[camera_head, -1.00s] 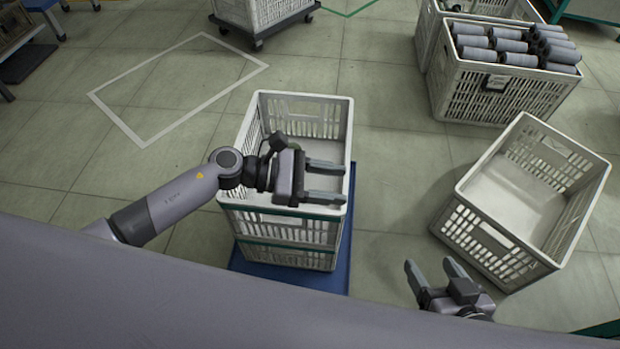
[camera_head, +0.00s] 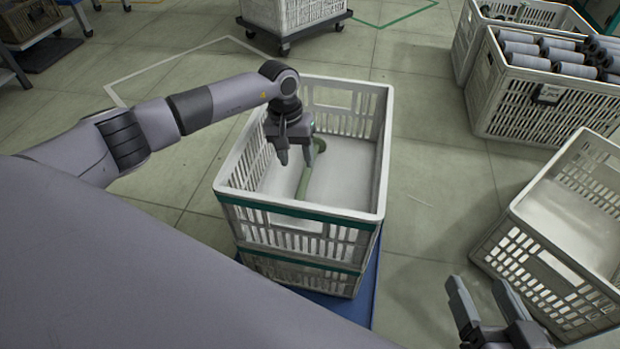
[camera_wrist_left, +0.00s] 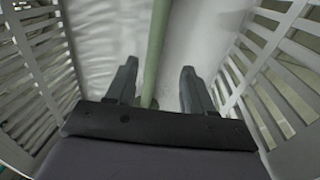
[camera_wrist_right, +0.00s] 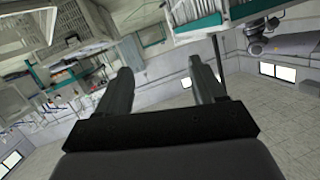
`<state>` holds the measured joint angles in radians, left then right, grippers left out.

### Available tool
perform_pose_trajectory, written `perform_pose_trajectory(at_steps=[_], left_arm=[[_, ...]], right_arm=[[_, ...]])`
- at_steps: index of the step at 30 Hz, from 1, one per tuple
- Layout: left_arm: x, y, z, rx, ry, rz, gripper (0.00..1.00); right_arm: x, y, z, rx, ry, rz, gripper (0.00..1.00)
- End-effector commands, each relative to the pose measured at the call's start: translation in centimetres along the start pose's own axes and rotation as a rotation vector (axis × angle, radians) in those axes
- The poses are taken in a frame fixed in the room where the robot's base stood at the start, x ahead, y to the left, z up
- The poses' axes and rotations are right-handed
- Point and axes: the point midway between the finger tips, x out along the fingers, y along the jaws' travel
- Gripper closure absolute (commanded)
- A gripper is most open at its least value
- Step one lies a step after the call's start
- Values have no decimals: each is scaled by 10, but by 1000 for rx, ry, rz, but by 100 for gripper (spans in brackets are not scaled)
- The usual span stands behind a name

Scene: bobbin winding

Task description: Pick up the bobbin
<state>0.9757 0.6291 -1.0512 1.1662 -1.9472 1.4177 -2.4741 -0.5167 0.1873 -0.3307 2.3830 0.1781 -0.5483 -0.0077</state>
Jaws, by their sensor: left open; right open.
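A slim pale-green rod, apparently the bobbin, (camera_head: 305,178) lies inside the white crate (camera_head: 243,145) at the centre of the head view. My left gripper (camera_head: 300,152) points down into this crate, open, over the rod's far part. In the left wrist view the rod (camera_wrist_left: 157,40) runs lengthwise between the spread fingers (camera_wrist_left: 158,70), closer to the left finger. No grip on it shows, and part of it is hidden by the gripper. My right gripper (camera_head: 480,285) is open and empty at lower right; its fingers (camera_wrist_right: 160,66) have nothing between them.
The crate stands stacked on another over a blue base (camera_head: 366,300); its walls rise around my left gripper. An empty white crate (camera_head: 540,250) stands at right. Behind it, a crate (camera_head: 545,112) holds several grey bobbins (camera_head: 530,62). Floor between the crates is clear.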

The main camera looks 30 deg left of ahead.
Motion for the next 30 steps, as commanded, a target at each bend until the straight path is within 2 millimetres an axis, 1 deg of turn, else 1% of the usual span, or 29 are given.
perform_pose_trajectory(at_steps=[1,5,9,12,15,22,23,24,27,30], left_arm=[[9,1,1,0,-3,2,48],[25,4,0,0,-3,4,48],[47,8,0,-1,-4,5,48],[58,8,0,-2,-3,5,48],[62,8,-1,-2,-2,6,48],[62,8,-1,-1,-1,6,48],[62,8,-1,-1,-1,5,57],[62,8,-1,-1,-2,6,70],[62,8,-1,-2,-2,5,100],[62,8,-1,-2,-1,6,100]], right_arm=[[-1,1,3,-11,6,4,32],[-4,5,3,-46,28,19,32],[-8,10,4,-100,61,41,32],[-11,11,2,-127,78,51,32],[-13,12,0,-142,89,57,32],[-14,12,-1,-144,90,58,32],[-14,12,-1,-144,90,58,32],[-14,12,-1,-144,90,58,32],[-14,12,-1,-144,90,58,32],[-14,12,-1,-144,91,58,32]])
